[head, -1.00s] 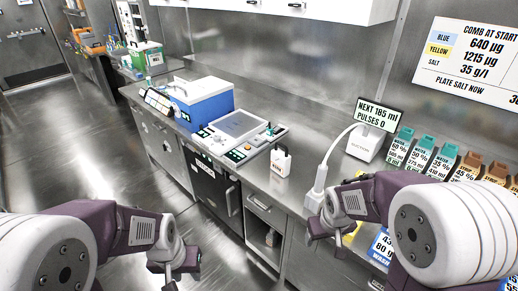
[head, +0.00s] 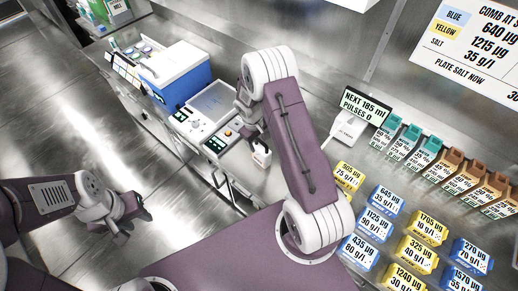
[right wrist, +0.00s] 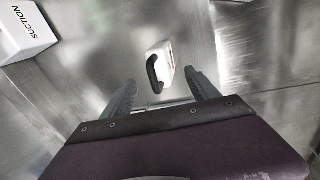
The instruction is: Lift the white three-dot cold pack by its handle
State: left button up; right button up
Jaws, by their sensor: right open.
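The white cold pack (right wrist: 161,62) with a dark looped handle (right wrist: 154,74) stands on the steel counter in the right wrist view. It also shows in the head view (head: 262,156), partly covered by my right gripper; its dots are not readable. My right gripper (head: 257,137) is open and empty above the pack. In the right wrist view its two fingers (right wrist: 162,92) are spread, with the handle a little beyond the gap between them and not touched. My left gripper (head: 130,226) is over the floor at the left, its fingers seemingly apart and empty.
A white box marked SUCTION (right wrist: 22,32) stands at the upper left in the right wrist view. In the head view a blue-and-white cooler (head: 176,75), a control panel device (head: 208,112), a display (head: 366,109) and several labelled packs (head: 428,227) surround the spot.

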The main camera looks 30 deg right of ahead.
jog(key=p, duration=0.1)
send_over(262, 149)
jog(key=a, duration=0.1)
jog(key=f, duration=0.4)
jog(key=shift+s+f, duration=0.2)
jog(key=shift+s, duration=0.05)
jog(key=shift+w+d+f, duration=0.1)
jog(key=shift+w+f, duration=0.05)
jog(key=shift+f, duration=0.1)
jog(key=shift+s+f+p, duration=0.25)
jog(key=shift+f+p, duration=0.5)
jog(key=shift+p, duration=0.25)
jog(key=x, duration=0.2)
jog(key=shift+w+f, duration=0.15)
jog(key=shift+f, duration=0.15)
jog(key=shift+w+d+f, duration=0.15)
jog(key=shift+w+f, duration=0.1)
jog(key=shift+f, duration=0.15)
jog(key=shift+s+r, duration=0.15)
jog(key=shift+s, duration=0.05)
jog(key=c, duration=0.9)
pick_arm(q)
jog(key=r, duration=0.2)
jog(key=w+r, duration=0.1)
jog(key=shift+d, duration=0.3)
pick_arm(e)
grip_shut()
